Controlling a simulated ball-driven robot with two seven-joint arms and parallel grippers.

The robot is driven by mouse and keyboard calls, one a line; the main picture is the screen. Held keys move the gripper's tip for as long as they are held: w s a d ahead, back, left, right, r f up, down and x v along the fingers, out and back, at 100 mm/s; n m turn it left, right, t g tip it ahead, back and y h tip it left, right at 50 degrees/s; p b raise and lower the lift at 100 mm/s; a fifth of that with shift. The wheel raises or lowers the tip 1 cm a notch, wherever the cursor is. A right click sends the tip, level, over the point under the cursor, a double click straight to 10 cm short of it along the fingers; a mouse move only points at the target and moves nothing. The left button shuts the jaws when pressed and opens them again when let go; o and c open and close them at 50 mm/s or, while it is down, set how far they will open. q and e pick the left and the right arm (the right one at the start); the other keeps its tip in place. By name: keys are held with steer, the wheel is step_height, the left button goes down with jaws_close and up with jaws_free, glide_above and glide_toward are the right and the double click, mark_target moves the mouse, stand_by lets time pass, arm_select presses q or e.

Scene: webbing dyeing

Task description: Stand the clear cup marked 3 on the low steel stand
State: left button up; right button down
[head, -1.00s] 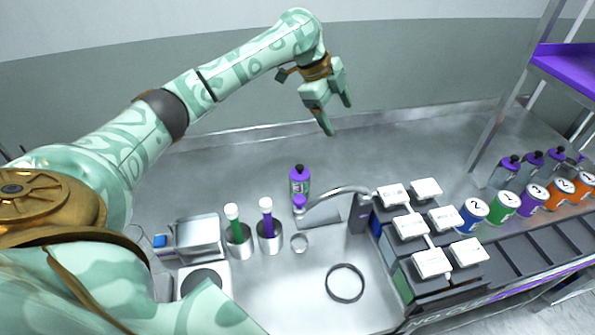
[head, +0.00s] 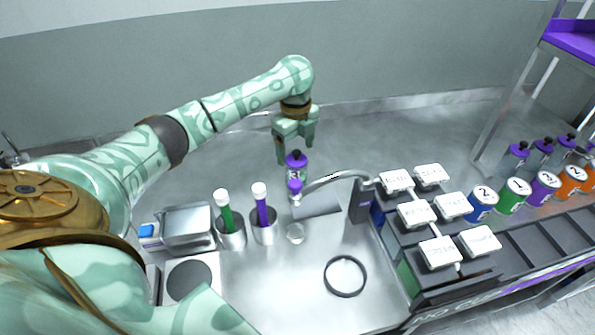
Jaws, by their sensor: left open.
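A small clear round thing (head: 295,233), perhaps the cup seen from above, is on the worktop in front of the purple spout tip. No number 3 can be read on it. A flat grey steel piece (head: 322,208) lies under the curved spout; I cannot tell whether it is the low stand. My right gripper is not in view.
Two steel holders (head: 264,232) with green and purple tubes stand left of centre, beside a steel box (head: 188,226). A black ring (head: 345,276) lies at front. White-lidded blocks (head: 416,214) and numbered cans (head: 513,196) are on the right.

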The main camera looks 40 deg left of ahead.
mark_target(296, 160)
arm_select(q)
step_height(296, 160, down, 5)
steer(key=b, duration=0.2)
steer(key=shift+s+d+f+b, duration=0.1)
steer(key=shift+s+f+b, duration=0.05)
steer(key=shift+b, duration=0.25)
steer(key=shift+r, duration=0.2)
steer(key=c, duration=1.3)
steer(key=shift+r, duration=0.1)
